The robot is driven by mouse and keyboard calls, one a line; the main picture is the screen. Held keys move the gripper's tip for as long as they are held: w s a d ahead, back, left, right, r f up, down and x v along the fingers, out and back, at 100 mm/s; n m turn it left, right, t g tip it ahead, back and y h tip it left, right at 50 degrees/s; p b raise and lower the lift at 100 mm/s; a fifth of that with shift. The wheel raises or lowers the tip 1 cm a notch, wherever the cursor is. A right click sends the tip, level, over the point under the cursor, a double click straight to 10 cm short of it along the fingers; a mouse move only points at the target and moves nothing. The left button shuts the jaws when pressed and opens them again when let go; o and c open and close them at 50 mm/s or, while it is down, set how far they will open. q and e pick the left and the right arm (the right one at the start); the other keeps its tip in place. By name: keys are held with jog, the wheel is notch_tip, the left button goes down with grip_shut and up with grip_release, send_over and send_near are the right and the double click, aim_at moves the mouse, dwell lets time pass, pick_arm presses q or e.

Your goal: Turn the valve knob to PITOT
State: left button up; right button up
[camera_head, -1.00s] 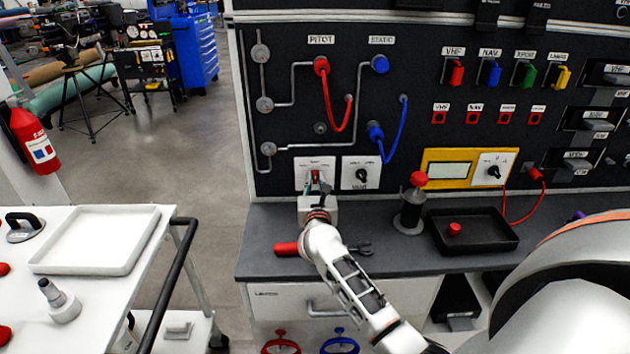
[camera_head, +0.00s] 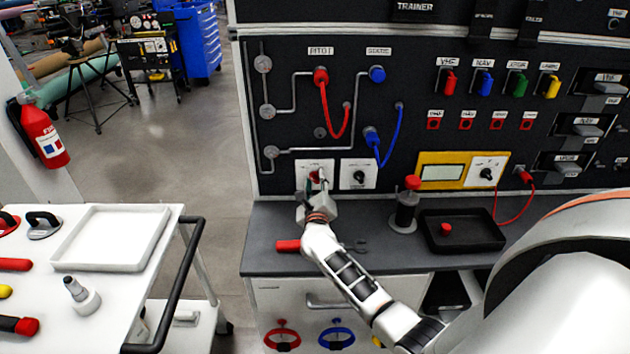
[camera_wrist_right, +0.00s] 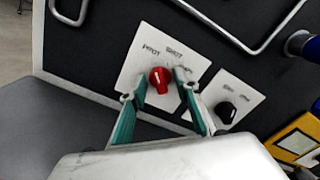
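The red valve knob (camera_wrist_right: 160,78) sits on a white label plate (camera_wrist_right: 137,70) on the dark panel. It also shows in the head view (camera_head: 315,176), partly covered by my gripper. My right gripper (camera_wrist_right: 157,88) is open, with one teal-padded finger on each side of the red knob. Space shows between the left finger and the knob; the right finger is close to it, and I cannot tell if it touches. The plate's lettering is tilted and too blurred to read surely. In the head view my right gripper (camera_head: 321,187) is at the plate. My left gripper is out of view.
A black knob (camera_wrist_right: 225,112) on a second white plate is just right of my fingers. Red (camera_head: 334,110) and blue (camera_head: 387,150) hoses hang above. A white cart (camera_head: 45,262) is at left.

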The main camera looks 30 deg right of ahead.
aim_at(315, 181)
jog(key=shift+o, duration=0.7)
jog(key=shift+p+v, duration=0.45)
jog(key=shift+v, duration=0.3)
jog(key=shift+p+v, duration=0.65)
jog(key=shift+v, duration=1.1)
